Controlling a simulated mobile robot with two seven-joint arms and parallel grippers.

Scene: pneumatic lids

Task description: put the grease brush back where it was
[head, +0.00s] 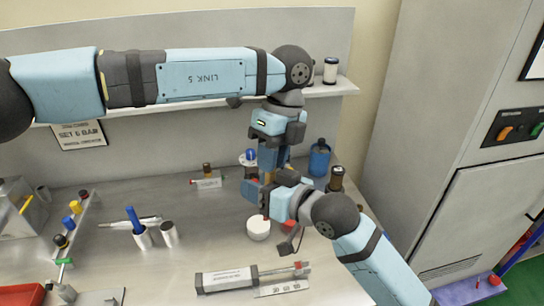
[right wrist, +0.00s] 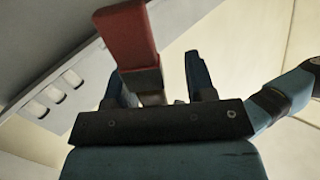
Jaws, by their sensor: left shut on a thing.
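My left gripper (head: 267,172) points down at the middle right of the bench. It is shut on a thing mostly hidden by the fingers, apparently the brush. A dark red handle-like bar (head: 265,205), which I take for the grease brush, shows just below it, over a white round pot (head: 258,230). Whether it touches the pot I cannot tell. My right gripper (head: 272,196) comes in from the right beside it. In the right wrist view, a red bar with a greyish lower part (right wrist: 134,38) stands between the right fingers (right wrist: 158,85), with a gap on one side.
A pneumatic cylinder (head: 225,279) lies at the front. A blue bottle (head: 319,158) and brown jar (head: 336,179) stand behind the right gripper. A shelf (head: 335,88) runs above the bench.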

